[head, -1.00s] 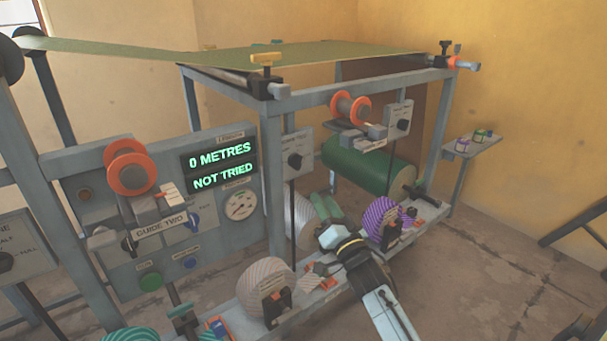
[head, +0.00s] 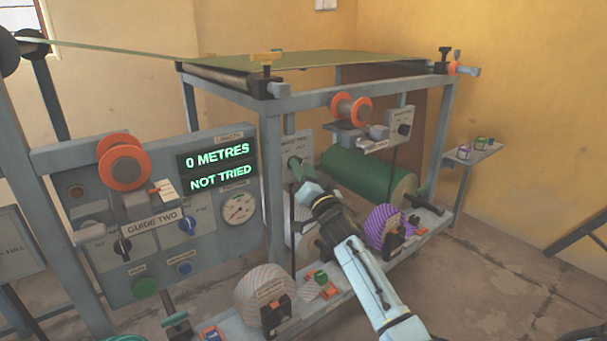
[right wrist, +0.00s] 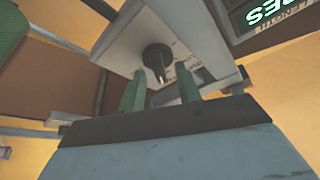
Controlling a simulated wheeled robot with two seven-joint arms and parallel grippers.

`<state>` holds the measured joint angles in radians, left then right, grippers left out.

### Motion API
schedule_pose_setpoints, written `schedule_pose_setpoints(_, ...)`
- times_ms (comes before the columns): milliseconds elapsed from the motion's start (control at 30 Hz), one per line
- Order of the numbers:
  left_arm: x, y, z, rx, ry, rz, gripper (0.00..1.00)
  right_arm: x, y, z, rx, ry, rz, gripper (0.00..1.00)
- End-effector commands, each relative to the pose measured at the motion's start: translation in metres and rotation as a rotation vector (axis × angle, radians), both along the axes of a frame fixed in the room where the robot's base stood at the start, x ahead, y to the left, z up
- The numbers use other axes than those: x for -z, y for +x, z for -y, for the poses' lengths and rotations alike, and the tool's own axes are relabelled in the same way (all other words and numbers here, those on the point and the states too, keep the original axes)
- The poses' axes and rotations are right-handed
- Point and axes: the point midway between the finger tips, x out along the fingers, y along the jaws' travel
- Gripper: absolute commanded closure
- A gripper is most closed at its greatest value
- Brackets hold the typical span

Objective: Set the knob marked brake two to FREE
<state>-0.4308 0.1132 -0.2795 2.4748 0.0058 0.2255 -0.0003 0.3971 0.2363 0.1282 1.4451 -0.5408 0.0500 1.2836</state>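A pale panel (head: 289,150) on the frame behind the middle post carries a dark knob, which my right gripper hides in the head view. The right wrist view shows this knob (right wrist: 157,58) on its panel (right wrist: 165,25), with small lettering too tilted and partly covered to read. I cannot confirm it is brake two or tell its setting. My right gripper (head: 295,165) reaches the panel. Its two green fingers (right wrist: 160,88) are apart, pointing at the knob from either side, with nothing gripped; contact is not clear. My left gripper is not in view.
A similar panel with a dark knob (head: 404,130) hangs further right. The green roll (head: 365,175) and purple striped roll (head: 380,225) lie close to my right arm. The display (head: 218,168) reads 0 METRES, NOT TRIED. The post (head: 272,190) stands left of the gripper.

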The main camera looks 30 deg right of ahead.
Motion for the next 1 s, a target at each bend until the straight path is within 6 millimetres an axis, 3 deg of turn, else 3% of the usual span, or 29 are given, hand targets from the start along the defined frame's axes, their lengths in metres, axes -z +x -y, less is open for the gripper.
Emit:
schedule_pose_setpoints(300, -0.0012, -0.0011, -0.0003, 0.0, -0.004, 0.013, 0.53, -0.0015, 0.0024, 0.0005, 0.0, 0.0, 0.0, 0.66)
schedule_pose_setpoints(567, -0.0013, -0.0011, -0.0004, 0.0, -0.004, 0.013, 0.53, -0.0012, 0.0022, 0.0004, 0.0, 0.0, 0.0, 0.99)
schedule_pose_setpoints(1000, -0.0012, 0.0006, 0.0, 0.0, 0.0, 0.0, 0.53, -0.001, 0.0021, 0.0009, 0.0, -0.055, 0.004, 1.0)
